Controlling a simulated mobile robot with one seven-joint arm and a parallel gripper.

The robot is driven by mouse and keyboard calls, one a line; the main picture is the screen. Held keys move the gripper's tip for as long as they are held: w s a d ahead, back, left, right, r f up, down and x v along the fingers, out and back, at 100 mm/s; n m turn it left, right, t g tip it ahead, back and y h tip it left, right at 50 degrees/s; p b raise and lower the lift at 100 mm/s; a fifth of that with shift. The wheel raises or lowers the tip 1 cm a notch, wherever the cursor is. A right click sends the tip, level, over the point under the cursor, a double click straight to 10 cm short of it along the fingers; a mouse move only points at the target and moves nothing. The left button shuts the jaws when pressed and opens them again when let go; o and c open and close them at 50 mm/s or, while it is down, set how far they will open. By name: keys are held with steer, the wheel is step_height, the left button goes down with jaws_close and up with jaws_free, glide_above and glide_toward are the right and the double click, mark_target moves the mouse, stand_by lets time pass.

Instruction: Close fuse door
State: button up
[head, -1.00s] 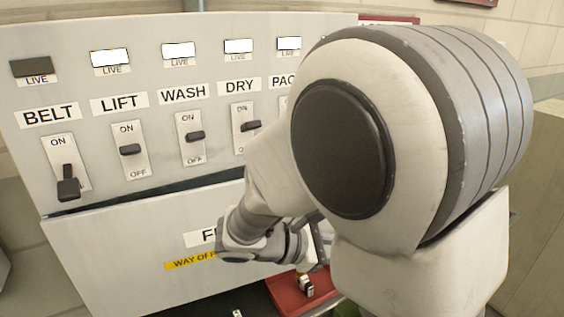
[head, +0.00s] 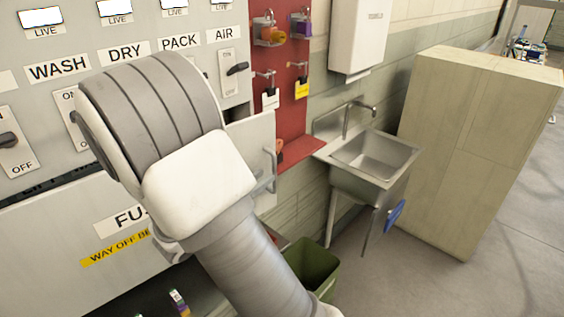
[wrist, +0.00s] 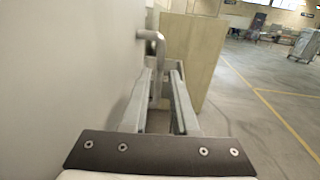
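The fuse door (head: 60,240) is a pale grey panel below the switches, with a partly covered "FU" label and a yellow strip. A dark gap shows along its top edge, and its right end stands out in front of the red board. Its grey bar handle (head: 271,170) is at that right end. In the wrist view the handle (wrist: 158,50) bends out from the pale panel and down between or just beyond my fingertips. My gripper (wrist: 163,75) has its two fingers apart; contact with the handle cannot be told. My arm hides the gripper in the head view.
A metal sink (head: 375,155) and a beige cabinet (head: 475,150) stand to the right. A green bin (head: 315,265) is on the floor below. The red board (head: 290,90) holds locks and tags. Open floor lies at the far right.

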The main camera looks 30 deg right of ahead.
steer(key=x, duration=0.8)
steer(key=shift+d, duration=0.3)
steer(key=shift+w+f, duration=0.1)
jaws_close()
stand_by(0.9)
